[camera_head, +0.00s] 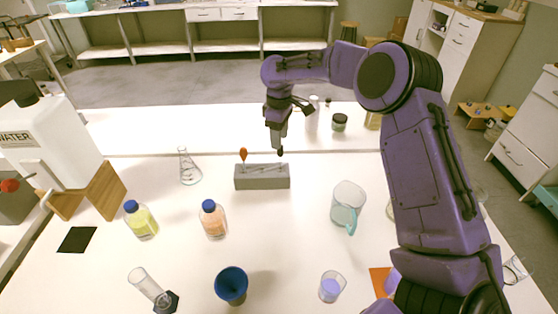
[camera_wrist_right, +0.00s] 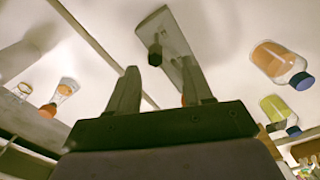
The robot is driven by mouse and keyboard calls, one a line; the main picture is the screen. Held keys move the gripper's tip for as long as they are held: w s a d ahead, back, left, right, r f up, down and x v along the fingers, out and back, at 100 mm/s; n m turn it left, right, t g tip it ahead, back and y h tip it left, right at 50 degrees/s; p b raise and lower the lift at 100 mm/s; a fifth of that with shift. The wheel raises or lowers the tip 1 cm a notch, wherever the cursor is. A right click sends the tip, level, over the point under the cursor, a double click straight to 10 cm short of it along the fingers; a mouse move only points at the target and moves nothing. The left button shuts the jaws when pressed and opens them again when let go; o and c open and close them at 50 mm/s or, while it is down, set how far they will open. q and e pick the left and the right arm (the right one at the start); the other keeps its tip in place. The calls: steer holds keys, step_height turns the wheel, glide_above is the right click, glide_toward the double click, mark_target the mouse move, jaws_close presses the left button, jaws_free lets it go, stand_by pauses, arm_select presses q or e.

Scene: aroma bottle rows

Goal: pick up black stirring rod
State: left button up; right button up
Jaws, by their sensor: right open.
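My right gripper (camera_head: 279,146) hangs over the right end of a grey holder block (camera_head: 262,183) on the white table. In the right wrist view its two fingers (camera_wrist_right: 157,70) are spread, with nothing held. A dark, blunt end, likely the black stirring rod (camera_wrist_right: 155,53), shows between the fingertips, in front of the holder (camera_wrist_right: 175,38). In the head view I cannot tell the rod apart from the dark fingers. An orange-tipped rod (camera_head: 243,154) stands at the holder's left end; its orange part (camera_wrist_right: 183,99) is partly behind a finger. My left gripper is not in view.
A conical flask (camera_head: 189,173) and two blue-capped bottles, yellow (camera_head: 141,221) and orange (camera_head: 213,220), stand left of and in front of the holder. A clear jug (camera_head: 347,203) stands to the right. A blue cup (camera_head: 231,286) is nearer. Jars (camera_head: 339,122) stand behind.

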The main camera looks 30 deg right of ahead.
steer(key=f, duration=0.4)
steer(key=f+p, duration=0.1)
steer(key=shift+w+d+f, duration=0.15)
steer(key=shift+d+f, duration=0.2)
steer(key=shift+f, duration=0.05)
steer(key=shift+c, duration=0.3)
jaws_close()
step_height(320, 180, up, 10)
steer(key=shift+r+b, duration=0.1)
steer(key=shift+b, duration=0.3)
